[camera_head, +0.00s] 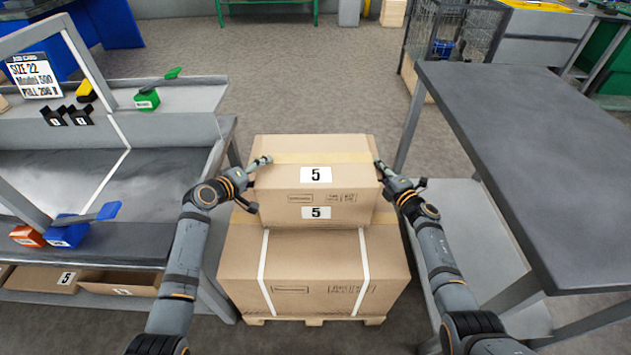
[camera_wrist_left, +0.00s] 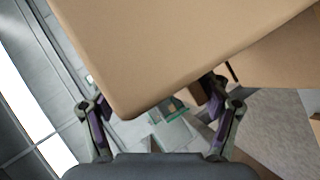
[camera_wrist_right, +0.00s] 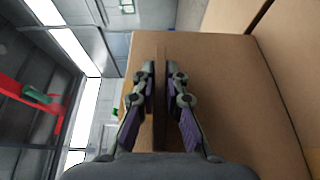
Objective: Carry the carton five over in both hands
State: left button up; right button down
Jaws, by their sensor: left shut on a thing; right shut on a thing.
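The carton five (camera_head: 283,203) is a brown box with a tape strip along its top and a 5 label on its top and front. It is over the large strapped carton (camera_head: 315,258); I cannot tell whether it touches it. My left gripper (camera_head: 264,161) is shut on its left side near the top; in the left wrist view a carton corner (camera_wrist_left: 160,55) lies between the spread fingers (camera_wrist_left: 160,105). My right gripper (camera_head: 380,166) is shut on its right upper edge; in the right wrist view the fingers (camera_wrist_right: 161,78) close on a thin cardboard edge.
The large carton stands on a wooden pallet (camera_head: 315,319). A dark grey table (camera_head: 540,150) with a lower shelf is on the right. The floor (camera_head: 300,70) beyond is open, with a wire cage (camera_head: 452,35) at the back.

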pick_arm(q)
jog(key=shift+f, duration=0.15)
jog(key=c, duration=0.5)
